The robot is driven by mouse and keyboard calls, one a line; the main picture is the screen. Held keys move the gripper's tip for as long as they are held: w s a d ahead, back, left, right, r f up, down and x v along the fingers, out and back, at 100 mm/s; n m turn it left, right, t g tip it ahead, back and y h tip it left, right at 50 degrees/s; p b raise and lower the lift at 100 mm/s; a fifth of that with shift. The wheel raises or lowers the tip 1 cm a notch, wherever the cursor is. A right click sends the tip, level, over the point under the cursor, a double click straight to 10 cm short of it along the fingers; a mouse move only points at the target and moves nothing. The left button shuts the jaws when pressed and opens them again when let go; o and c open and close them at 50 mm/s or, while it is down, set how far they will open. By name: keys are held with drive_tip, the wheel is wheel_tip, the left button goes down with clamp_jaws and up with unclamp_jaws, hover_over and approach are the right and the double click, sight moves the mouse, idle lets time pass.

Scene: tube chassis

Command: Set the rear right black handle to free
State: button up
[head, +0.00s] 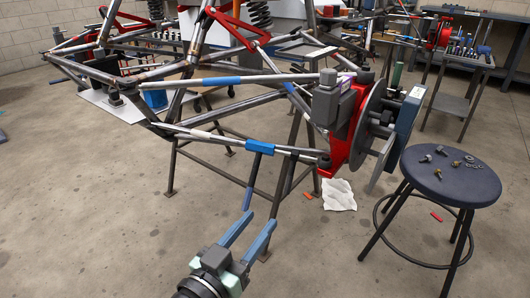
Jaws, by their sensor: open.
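My gripper (262,218) is at the bottom centre of the head view. Its two blue fingers are apart and nothing shows between them. Just above the left fingertip, a dark bar (251,177) hangs from a blue sleeve (260,147) on the lower suspension tube. I cannot tell for certain whether this bar is the black handle, or how it is set. The fingertips look close to its lower end, but I cannot tell if they touch. Black knob-like parts (328,77) sit on top of the hub assembly at right.
The tube chassis (180,83) stands on dark metal legs. A brake disc (376,120) and red upright (352,140) project at right. A round stool (450,178) with loose hardware stands at far right. A white cloth (339,195) lies on the floor. The left foreground floor is mostly clear.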

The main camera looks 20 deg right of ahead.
sight(286, 189)
drive_tip(key=b+x, duration=0.4)
drive_tip(key=x, duration=0.8)
drive_tip(key=shift+w+d, duration=0.1)
drive_tip(key=shift+d, duration=0.25)
clamp_jaws()
idle(0.9)
